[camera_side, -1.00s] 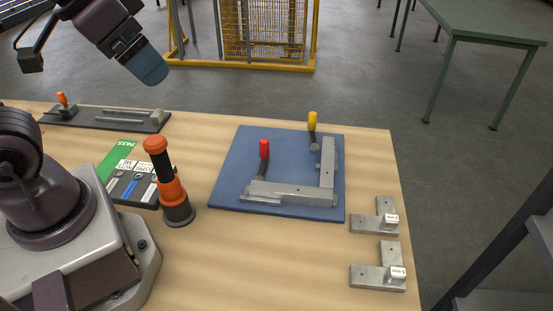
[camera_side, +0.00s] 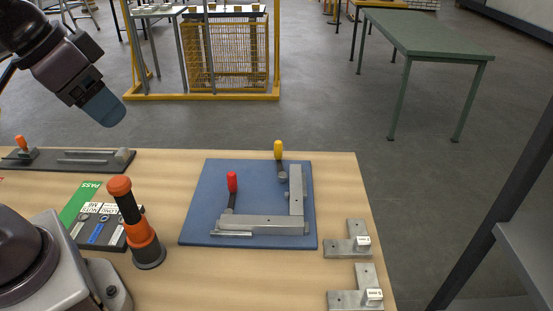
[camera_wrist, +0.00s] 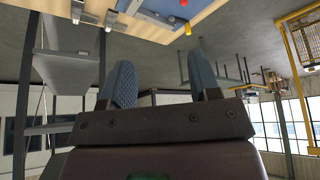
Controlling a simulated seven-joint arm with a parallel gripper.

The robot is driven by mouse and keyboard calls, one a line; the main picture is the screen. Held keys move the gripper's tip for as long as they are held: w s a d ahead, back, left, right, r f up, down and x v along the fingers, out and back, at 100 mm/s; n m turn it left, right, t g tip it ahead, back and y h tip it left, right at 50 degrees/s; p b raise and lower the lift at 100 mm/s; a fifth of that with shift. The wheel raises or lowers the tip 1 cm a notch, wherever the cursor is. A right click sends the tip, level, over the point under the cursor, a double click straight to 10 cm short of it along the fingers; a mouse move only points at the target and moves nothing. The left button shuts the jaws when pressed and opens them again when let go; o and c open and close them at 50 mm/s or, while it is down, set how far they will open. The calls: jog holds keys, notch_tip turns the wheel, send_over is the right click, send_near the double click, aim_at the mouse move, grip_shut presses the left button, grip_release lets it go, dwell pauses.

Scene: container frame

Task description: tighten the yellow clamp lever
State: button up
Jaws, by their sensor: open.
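A red-handled clamp lever (camera_side: 232,182) stands upright at the frame's left side. My gripper (camera_side: 108,113) hangs high at the upper left in the side view, well away from both levers. In the wrist view its two blue-grey fingers (camera_wrist: 163,82) are spread apart with nothing between them.
An orange and black upright tool (camera_side: 135,222) stands between my base and the plate. Behind it lie a green PASS card (camera_side: 80,200) and a dark panel. A fixture with an orange handle (camera_side: 22,143) is at back left.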

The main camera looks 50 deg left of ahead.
jog(key=shift+w+f+g, duration=0.9)
jog(key=shift+w+f, duration=0.2)
jog(key=n+y, duration=0.3)
jog(key=n, duration=0.6)
send_near(278, 143)
jog(key=x, duration=1.2)
jog(key=shift+w+a+f, duration=0.1)
jog(key=shift+f, duration=0.15)
jog(key=shift+c, duration=0.6)
grip_shut()
